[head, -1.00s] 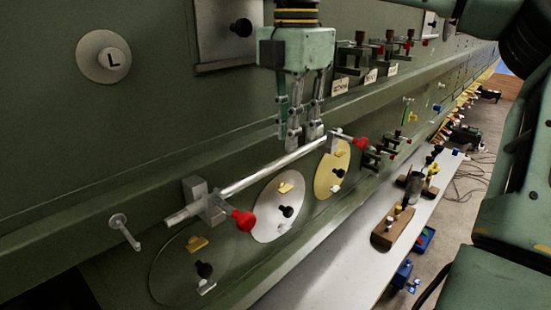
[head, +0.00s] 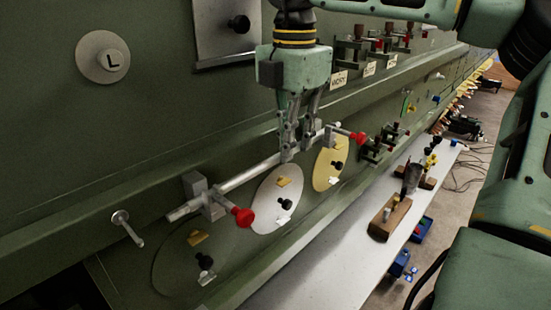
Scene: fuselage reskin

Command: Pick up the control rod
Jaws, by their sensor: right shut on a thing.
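The control rod (head: 246,177) is a long silver tube along the green fuselage side. It lies in a grey clamp block with a red knob (head: 206,197) near its left end and another bracket with a red knob (head: 345,134) near its right end. My right gripper (head: 293,152) reaches down from above and is shut on the rod, right of its middle. The fingers hide a short stretch of the rod. The rod still appears to sit at both brackets. My left gripper is not in view.
Round covers, one silver (head: 274,212) and one yellow (head: 326,174), sit below the rod. A peg (head: 127,228) sticks out at left. Toggle clamps (head: 384,145) stand to the right. A white bench (head: 345,240) carries a wooden block with tools (head: 389,218).

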